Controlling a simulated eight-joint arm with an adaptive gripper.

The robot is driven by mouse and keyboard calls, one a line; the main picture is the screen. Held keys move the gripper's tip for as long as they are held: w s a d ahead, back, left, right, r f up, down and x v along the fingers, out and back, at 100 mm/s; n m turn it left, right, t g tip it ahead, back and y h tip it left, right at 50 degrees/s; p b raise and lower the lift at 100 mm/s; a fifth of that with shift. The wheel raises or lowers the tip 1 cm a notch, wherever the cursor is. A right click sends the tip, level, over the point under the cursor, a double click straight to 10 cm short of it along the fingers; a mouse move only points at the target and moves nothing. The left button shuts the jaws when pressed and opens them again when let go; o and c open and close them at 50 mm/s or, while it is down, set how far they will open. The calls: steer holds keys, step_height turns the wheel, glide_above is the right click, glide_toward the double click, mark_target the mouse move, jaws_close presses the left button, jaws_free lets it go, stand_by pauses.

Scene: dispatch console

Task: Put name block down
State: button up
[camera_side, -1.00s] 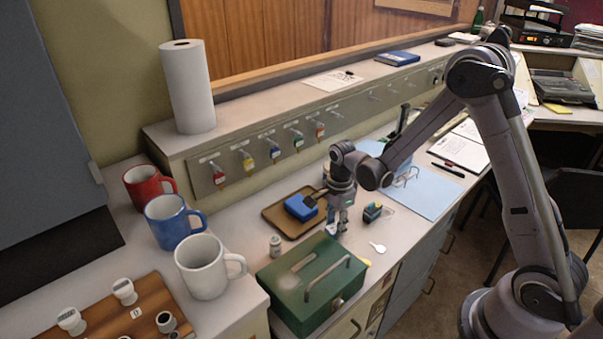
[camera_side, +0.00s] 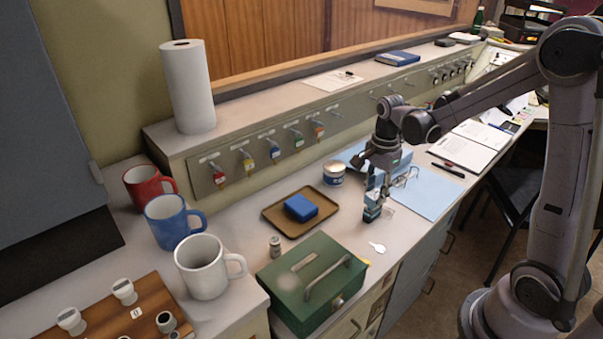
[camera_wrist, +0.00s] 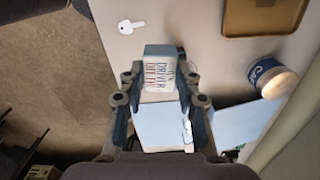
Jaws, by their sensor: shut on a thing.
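My gripper (camera_side: 374,196) points down and is shut on the block, with a finger on each side in the wrist view (camera_wrist: 160,84). The block is at or just above the counter, near the left edge of the light blue sheet (camera_side: 432,198). I cannot tell whether its underside touches the counter.
A white key (camera_side: 377,247) lies in front of the block. A green cash box (camera_side: 290,300), a brown tray (camera_side: 275,218) with a blue block (camera_side: 301,208), and a white and blue tin (camera_side: 334,172) stand to the left.

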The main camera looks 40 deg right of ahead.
steer(key=w+a+n, duration=1)
steer(key=w+a, duration=0.8)
steer(key=shift+n, duration=0.3)
steer(key=w+a+f, duration=0.1)
steer(key=a+f, duration=0.1)
steer(key=a, duration=0.2)
steer(key=w+a+f, duration=0.1)
steer(key=a+f, duration=0.1)
steer(key=a, duration=0.2)
steer(key=w+a+f, duration=0.1)
steer(key=a+f, duration=0.1)
steer(key=a, duration=0.2)
steer(key=shift+a+f, duration=0.15)
steer(key=shift+f, duration=0.15)
steer(key=shift+w+a+f, duration=0.1)
steer(key=shift+a+f, duration=0.1)
steer(key=shift+f, duration=1.95)
steer(key=shift+f, duration=0.15)
steer(key=o, duration=1)
steer(key=shift+o, duration=0.2)
